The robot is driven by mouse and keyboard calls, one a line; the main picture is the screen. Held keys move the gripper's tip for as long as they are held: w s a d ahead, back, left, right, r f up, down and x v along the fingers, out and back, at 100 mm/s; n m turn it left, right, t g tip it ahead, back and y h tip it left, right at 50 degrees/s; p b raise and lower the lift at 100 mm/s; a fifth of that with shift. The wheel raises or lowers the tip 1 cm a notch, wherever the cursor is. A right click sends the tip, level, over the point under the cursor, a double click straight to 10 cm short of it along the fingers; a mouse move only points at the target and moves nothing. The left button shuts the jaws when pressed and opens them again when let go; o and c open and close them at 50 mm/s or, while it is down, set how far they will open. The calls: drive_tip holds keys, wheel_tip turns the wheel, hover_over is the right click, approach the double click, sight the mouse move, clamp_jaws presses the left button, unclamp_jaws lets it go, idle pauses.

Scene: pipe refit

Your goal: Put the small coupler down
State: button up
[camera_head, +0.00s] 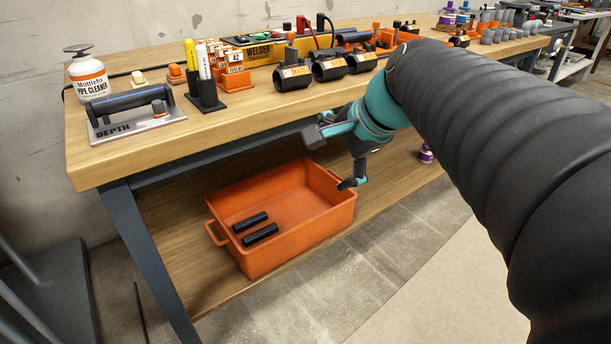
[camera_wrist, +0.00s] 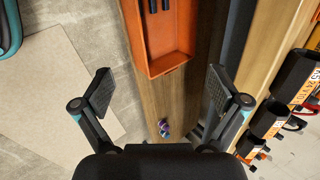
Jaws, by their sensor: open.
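Three black couplers with orange labels stand in a row near the bench's front edge: the left one (camera_head: 293,76), the middle one (camera_head: 330,68) and the right one (camera_head: 361,61). I cannot tell which is the small coupler. Couplers also show at the right edge of the wrist view (camera_wrist: 268,119). My gripper (camera_head: 335,158) is open in front of the bench, lower than its top and beside the row. In the wrist view my gripper (camera_wrist: 160,92) has its fingers wide apart with nothing between them.
An orange bin (camera_head: 290,247) with two black pipe pieces (camera_head: 261,235) sits on the lower shelf. Purple-capped items (camera_head: 426,153) stand on that shelf to the right. The wooden bench top (camera_head: 215,128) has bare room along its front left. A depth gauge (camera_head: 135,118) lies at the left.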

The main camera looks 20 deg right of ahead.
drive_tip(key=s+a+f+n+g+h, duration=0.1)
drive_tip(key=s+a+f+n+h, duration=0.1)
drive_tip(key=s+f+n, duration=1)
drive_tip(key=shift+s+a+n+h, duration=0.4)
drive_tip(key=shift+s+a+n, duration=0.2)
drive_tip(key=shift+n, duration=0.6)
